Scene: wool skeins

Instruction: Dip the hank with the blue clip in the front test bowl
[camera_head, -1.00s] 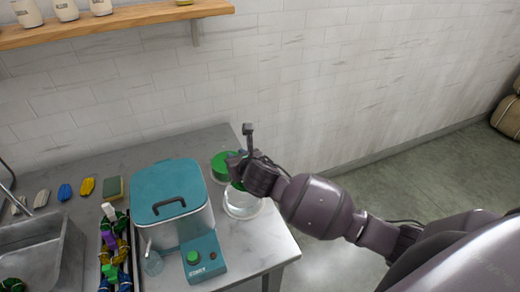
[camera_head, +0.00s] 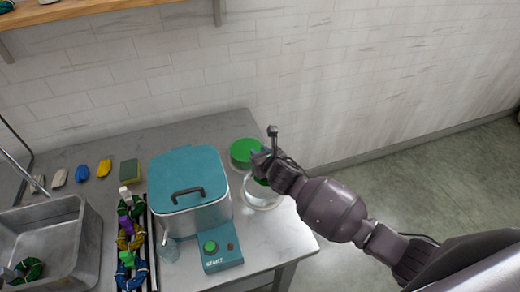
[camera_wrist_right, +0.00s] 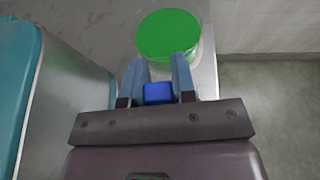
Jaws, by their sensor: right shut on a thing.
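My right gripper (camera_head: 262,160) is shut on the blue clip (camera_wrist_right: 158,93), which shows between its fingers in the right wrist view. A bit of dark green (camera_head: 261,181), seemingly the hank on that clip, shows under the gripper, at the clear front bowl (camera_head: 262,203). The gripper and arm hide most of the hank; I cannot tell how deep it hangs in the bowl. Behind it stands a second bowl with bright green contents (camera_head: 243,152), which also shows ahead of the fingers in the right wrist view (camera_wrist_right: 168,35). My left gripper is not in view.
A teal-lidded pot (camera_head: 190,180) with a start-button box (camera_head: 222,252) stands left of the bowls. Farther left are a rack of clipped hanks (camera_head: 130,235), a small glass (camera_head: 170,248) and a sink (camera_head: 50,235) with a green hank. The bench edge is close on the right.

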